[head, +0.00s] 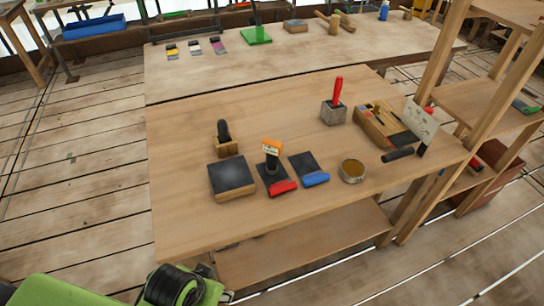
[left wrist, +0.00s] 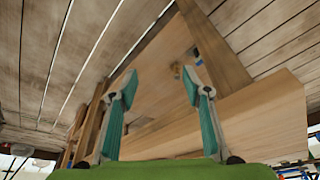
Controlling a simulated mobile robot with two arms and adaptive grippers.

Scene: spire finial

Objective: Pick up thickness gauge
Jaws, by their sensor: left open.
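An upright orange-and-black handheld device with a pale label, which looks like the thickness gauge (head: 272,153), stands on the near wooden table in the head view. Its lower end is at a dark pad with a red edge (head: 283,188). In the left wrist view my left gripper (left wrist: 158,80) is open, its two teal-padded fingers apart with nothing held between them. That view faces a tilted wooden surface, and I cannot make out the gauge there. In the head view only my green arm shows at bottom left; its fingertips are not visible. My right gripper is not in view.
Close around the gauge are a black-topped block (head: 232,177), a black-handled brush (head: 225,138), a blue-edged pad (head: 310,169) and a round tin (head: 352,171). A red-handled block (head: 334,110), a wooden tool box (head: 372,128) and shelving stand right. The table's left front is clear.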

